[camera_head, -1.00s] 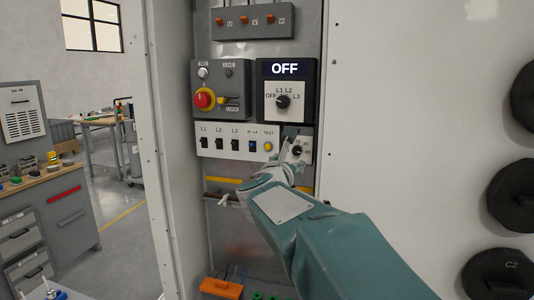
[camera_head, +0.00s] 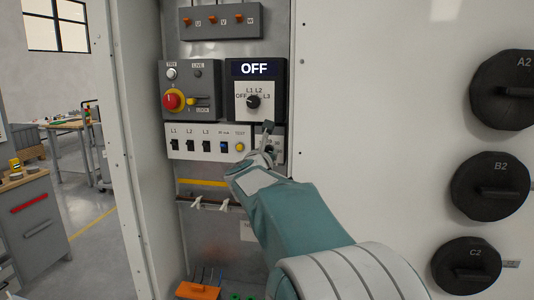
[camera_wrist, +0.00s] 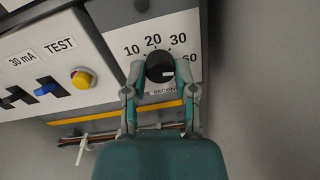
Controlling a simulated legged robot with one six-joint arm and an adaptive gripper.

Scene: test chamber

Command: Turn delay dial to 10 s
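The black delay dial (camera_wrist: 160,68) sits on a white panel marked 10, 20, 30 and 60, with "SECONDS" partly hidden below. Its white mark points right, toward the side of the 60. My gripper (camera_wrist: 164,78) has its two fingers around the dial, one on each side. The left finger is close to the dial's left edge; a gap shows between the right finger and the dial. I cannot tell whether the left finger touches. In the head view my gripper (camera_head: 268,140) covers most of the dial.
Left of the dial are a yellow TEST button (camera_wrist: 82,79) and a blue switch (camera_wrist: 46,88). Above are the OFF display and selector knob (camera_head: 253,101) and a red-and-yellow rotary switch (camera_head: 174,101). A white cabinet surface (camera_head: 370,120) with large black knobs stands to the right.

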